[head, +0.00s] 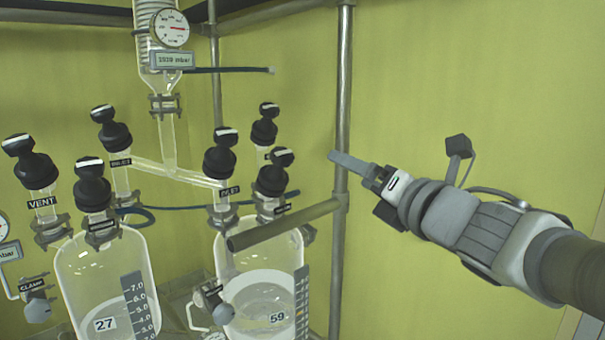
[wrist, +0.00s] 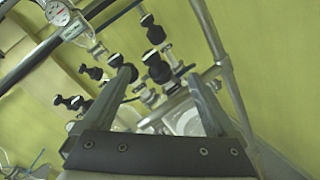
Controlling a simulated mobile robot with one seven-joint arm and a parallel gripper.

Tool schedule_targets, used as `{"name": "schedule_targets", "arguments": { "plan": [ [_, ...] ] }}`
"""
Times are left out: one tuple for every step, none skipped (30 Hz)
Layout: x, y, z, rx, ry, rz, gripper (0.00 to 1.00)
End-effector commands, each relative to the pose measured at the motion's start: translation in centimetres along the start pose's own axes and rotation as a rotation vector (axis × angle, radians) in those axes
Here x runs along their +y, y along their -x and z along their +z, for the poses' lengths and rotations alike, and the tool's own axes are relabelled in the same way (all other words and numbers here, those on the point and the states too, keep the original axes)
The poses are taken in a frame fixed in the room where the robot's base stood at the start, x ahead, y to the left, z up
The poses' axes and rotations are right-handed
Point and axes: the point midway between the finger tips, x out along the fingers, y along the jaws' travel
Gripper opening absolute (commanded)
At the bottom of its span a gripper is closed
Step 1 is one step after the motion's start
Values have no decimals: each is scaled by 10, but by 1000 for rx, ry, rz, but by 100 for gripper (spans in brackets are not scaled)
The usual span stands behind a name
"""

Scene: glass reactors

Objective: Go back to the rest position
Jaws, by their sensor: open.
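My gripper (head: 352,164) is at the right of the head view, on my arm, which reaches in from the right edge. Its fingers point left, and their tips appear close to the upright metal post. I cannot tell the exact gap between them. In the wrist view, the two fingers of my gripper (wrist: 162,95) stand apart with nothing held between them. Black valve knobs and part of a glass vessel (wrist: 188,122) show beyond the fingers.
Two glass reactors, the left one (head: 100,270) and the right one (head: 260,260), stand left of my gripper. Black knobs (head: 220,155) top their necks. A metal post (head: 343,100) and a horizontal bar (head: 285,224) are nearby. A gauge (head: 171,28) hangs above. The yellow wall is bare at right.

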Motion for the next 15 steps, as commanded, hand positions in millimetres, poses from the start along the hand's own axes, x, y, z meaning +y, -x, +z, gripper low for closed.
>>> {"name": "schedule_targets", "arguments": {
  "plan": [
    [-1,0,0,-3,-12,-6,92],
    [-2,1,1,-7,-28,-14,92],
    [-5,2,2,-16,-63,-33,92],
    [-9,3,3,-26,-103,-53,92],
    [-13,5,4,-38,-153,-77,92],
    [-20,9,5,-61,-237,-118,92],
    [-26,12,5,-81,-313,-152,92],
    [-33,16,4,-102,-397,-191,92],
    [-43,22,2,-135,-520,-246,92],
    [-51,28,0,-161,-617,-289,92],
    [-58,34,-4,-188,-715,-331,92],
    [-68,42,-11,-226,-845,-388,92],
    [-74,49,-18,-253,-943,-430,92],
    [-80,56,-25,-283,-1039,-472,92],
    [-88,66,-35,-323,-1166,-529,92]
  ]
}}
